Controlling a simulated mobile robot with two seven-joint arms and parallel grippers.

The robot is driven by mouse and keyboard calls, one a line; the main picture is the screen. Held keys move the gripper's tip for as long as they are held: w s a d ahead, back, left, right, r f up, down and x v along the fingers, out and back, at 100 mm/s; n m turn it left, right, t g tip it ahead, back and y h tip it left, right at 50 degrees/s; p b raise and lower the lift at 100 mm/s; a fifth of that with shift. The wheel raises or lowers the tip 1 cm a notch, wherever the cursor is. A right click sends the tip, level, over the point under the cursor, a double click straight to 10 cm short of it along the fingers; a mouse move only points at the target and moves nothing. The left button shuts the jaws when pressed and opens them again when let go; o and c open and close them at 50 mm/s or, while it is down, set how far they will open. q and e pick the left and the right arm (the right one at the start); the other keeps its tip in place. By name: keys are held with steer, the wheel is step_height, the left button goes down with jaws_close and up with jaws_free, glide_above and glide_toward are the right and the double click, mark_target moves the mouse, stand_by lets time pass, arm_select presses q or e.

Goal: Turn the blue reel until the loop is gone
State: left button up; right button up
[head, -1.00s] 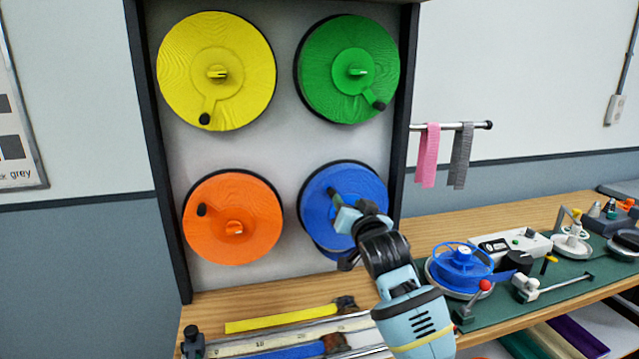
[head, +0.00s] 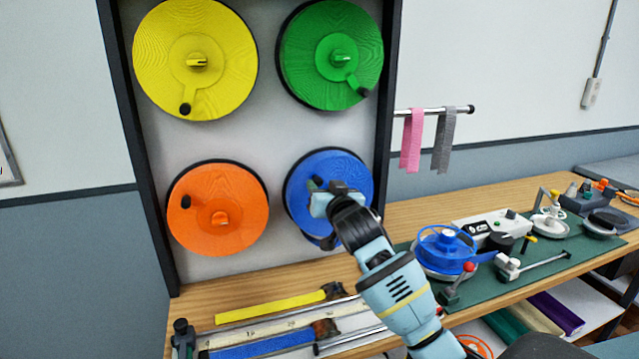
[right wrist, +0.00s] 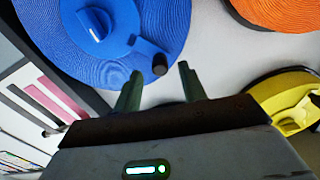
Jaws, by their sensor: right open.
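The blue reel (head: 352,168) hangs at the lower right of the wall panel. A strip of blue shows just below its rim (head: 322,241); I cannot tell clearly whether it is the loop. My right gripper (head: 325,190) is in front of the reel and hides its middle. In the right wrist view the blue reel (right wrist: 40,40) fills the upper left, with its hub grip (right wrist: 95,22) and a crank arm ending in a black knob (right wrist: 160,65). My right gripper (right wrist: 160,82) is open and empty, its fingertips either side of and just short of the knob. My left gripper is not in view.
Yellow (head: 215,90), green (head: 310,75) and orange (head: 190,225) reels share the panel. Pink (head: 411,140) and grey (head: 443,140) straps hang from a rod at right. Straps lie on the bench below, and a blue spool device (head: 445,250) stands at right.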

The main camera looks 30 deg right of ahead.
steer(key=shift+x, duration=1.5)
steer(key=shift+c, duration=0.2)
jaws_close()
